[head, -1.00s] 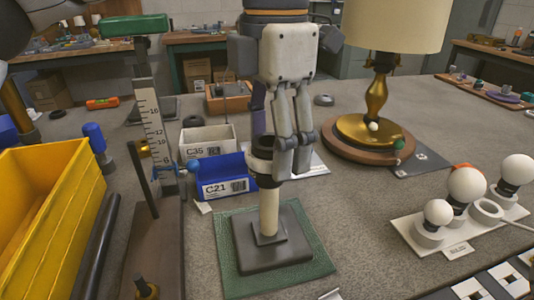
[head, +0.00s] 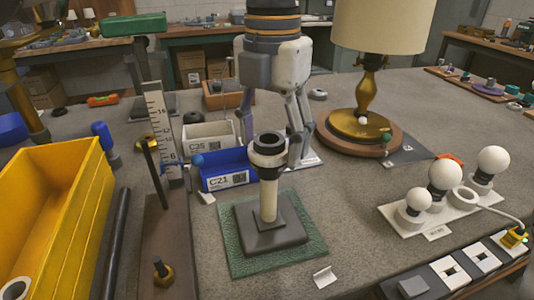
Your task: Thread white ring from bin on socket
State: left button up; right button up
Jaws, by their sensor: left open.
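The black socket (head: 268,146) stands upright on a cream post (head: 268,200) with a dark square base (head: 270,236), on a green mat (head: 235,262). My left gripper (head: 303,155) is open, its fingers pointing down just behind and to the right of the socket; no ring shows between them. A whitish ring (head: 14,288) shows at the lower-left corner, in the yellow bin (head: 95,190). Most of that bin's inside is out of sight. My right gripper does not show.
A blue C21 bin (head: 225,180) and a white C35 bin (head: 208,142) stand behind the socket. A brass lamp (head: 366,95) stands at the back right. Bulbs on a white board (head: 405,220) are at the right. A ruler stand (head: 157,115) rises at the left.

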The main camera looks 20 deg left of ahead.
pick_arm(q)
jog(key=shift+r+n, duration=0.3)
jog(key=shift+n, duration=0.5)
jog(key=n, duration=0.3)
jog(key=shift+a+f+n, duration=0.15)
jog(key=shift+f+n, duration=0.1)
jog(key=shift+n, duration=0.05)
jog(key=n, duration=0.3)
jog(key=shift+a+n, duration=0.1)
jog(key=shift+n, duration=0.2)
jog(key=n, duration=0.3)
jog(key=shift+s, duration=0.1)
jog(key=shift+a, duration=0.1)
jog(key=c, duration=1.4)
jog(key=shift+o, duration=0.2)
jog(key=m, duration=0.6)
jog(key=shift+d+m, duration=0.2)
jog(key=shift+m, duration=0.2)
